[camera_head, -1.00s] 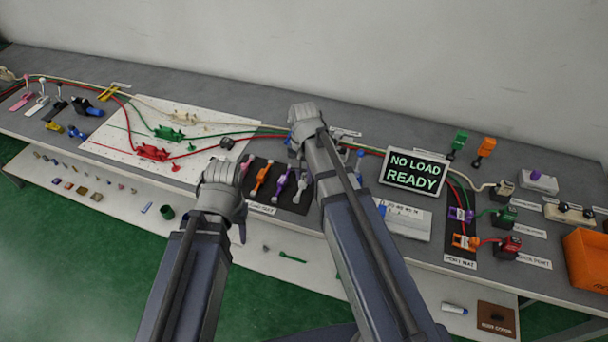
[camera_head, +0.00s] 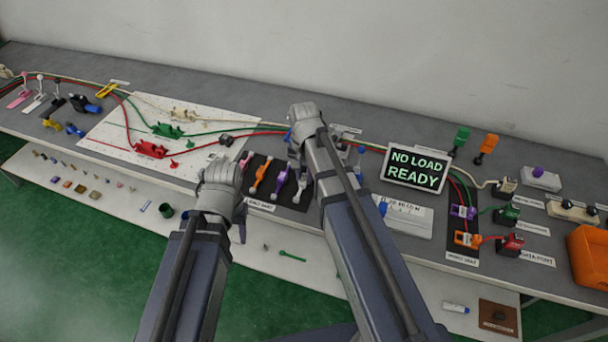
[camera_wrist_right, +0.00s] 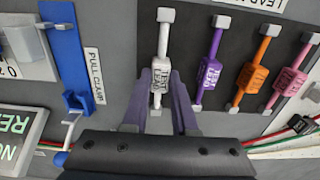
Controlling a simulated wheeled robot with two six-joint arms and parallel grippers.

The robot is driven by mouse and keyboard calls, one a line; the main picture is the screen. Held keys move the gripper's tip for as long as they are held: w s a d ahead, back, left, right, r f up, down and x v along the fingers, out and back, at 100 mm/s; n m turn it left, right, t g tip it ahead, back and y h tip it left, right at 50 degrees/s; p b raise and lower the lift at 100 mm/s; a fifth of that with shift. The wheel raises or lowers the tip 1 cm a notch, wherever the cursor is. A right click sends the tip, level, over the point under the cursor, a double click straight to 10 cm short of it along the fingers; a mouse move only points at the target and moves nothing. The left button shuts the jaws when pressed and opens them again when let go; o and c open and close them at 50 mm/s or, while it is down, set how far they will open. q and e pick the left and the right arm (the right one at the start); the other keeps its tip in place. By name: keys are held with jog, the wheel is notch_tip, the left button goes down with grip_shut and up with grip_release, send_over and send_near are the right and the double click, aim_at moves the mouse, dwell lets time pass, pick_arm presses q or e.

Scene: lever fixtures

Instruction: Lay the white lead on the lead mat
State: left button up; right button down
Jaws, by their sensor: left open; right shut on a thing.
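The white lead (camera_wrist_right: 162,62) lies over the dark lead mat (camera_wrist_right: 195,38), lengthwise between my right gripper's fingers (camera_wrist_right: 162,88) in the right wrist view. The right gripper is shut on it; whether the lead touches the mat is hard to tell. In the head view the white lead (camera_head: 299,186) is at the right end of the row on the mat (camera_head: 274,204). Purple (camera_wrist_right: 209,73), orange (camera_wrist_right: 252,72) and pink (camera_wrist_right: 290,78) leads lie beside it, apart from each other. My left gripper (camera_head: 241,222) is open at the bench's front edge, its fingers mostly hidden by the wrist.
A blue pull clamp (camera_wrist_right: 68,55) stands beside the mat, close to my right gripper. A NO LOAD READY screen (camera_head: 416,168) stands further right. A white board (camera_head: 165,118) with red and green cables lies left. An orange bin (camera_head: 588,255) sits at the far right.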

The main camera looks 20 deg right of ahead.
jog(key=shift+f+b, duration=0.3)
jog(key=shift+f, duration=0.1)
jog(key=shift+f+b, duration=0.35)
dwell(0.4)
jog(key=shift+c, duration=0.7)
grip_release()
jog(key=shift+r+p, duration=3.55)
